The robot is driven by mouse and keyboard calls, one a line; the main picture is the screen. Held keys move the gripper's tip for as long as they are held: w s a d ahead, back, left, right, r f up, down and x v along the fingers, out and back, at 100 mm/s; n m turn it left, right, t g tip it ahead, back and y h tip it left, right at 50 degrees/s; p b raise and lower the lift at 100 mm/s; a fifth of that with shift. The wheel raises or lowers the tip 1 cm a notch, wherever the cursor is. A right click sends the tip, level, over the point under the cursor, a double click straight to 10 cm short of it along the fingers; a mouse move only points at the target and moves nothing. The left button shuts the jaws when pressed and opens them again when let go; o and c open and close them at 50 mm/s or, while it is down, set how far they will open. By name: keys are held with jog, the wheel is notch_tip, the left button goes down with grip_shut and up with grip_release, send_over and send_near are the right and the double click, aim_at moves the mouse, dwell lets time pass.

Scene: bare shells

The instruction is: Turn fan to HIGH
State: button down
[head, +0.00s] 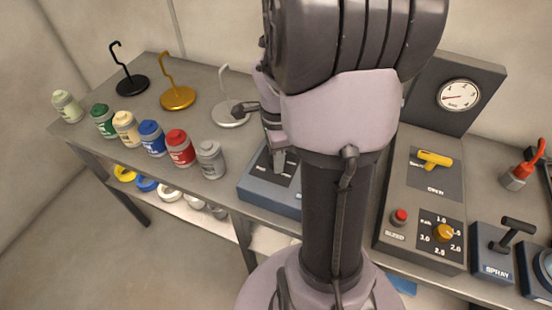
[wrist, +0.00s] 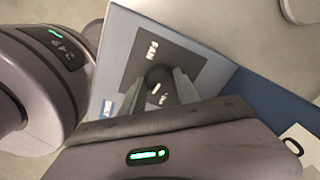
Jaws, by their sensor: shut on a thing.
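The fan control is a blue-grey box (head: 256,192) on the bench, left of my arm in the head view. In the wrist view its sloped top (wrist: 140,45) carries a dark plate with the word FAN. A dark rounded knob (wrist: 158,74) stands on that plate. My gripper (wrist: 160,88) has a finger on each side of the knob and is shut on it.
Several capped bottles (head: 180,150) line the bench's front edge at left, with hook stands (head: 177,97) behind. To the right of my arm stands a panel (head: 395,205) with a yellow lever (head: 434,158), red button and orange knob. A SPRAY lever box (head: 497,268) is farther right.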

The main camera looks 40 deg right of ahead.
jog(key=shift+m+b, duration=0.85)
jog(key=shift+m, duration=1.25)
jog(key=c, duration=0.9)
grip_release()
jog(key=shift+r, duration=0.1)
notch_tip(320, 180, up, 17)
jog(key=p, duration=0.7)
jog(key=shift+r, duration=0.15)
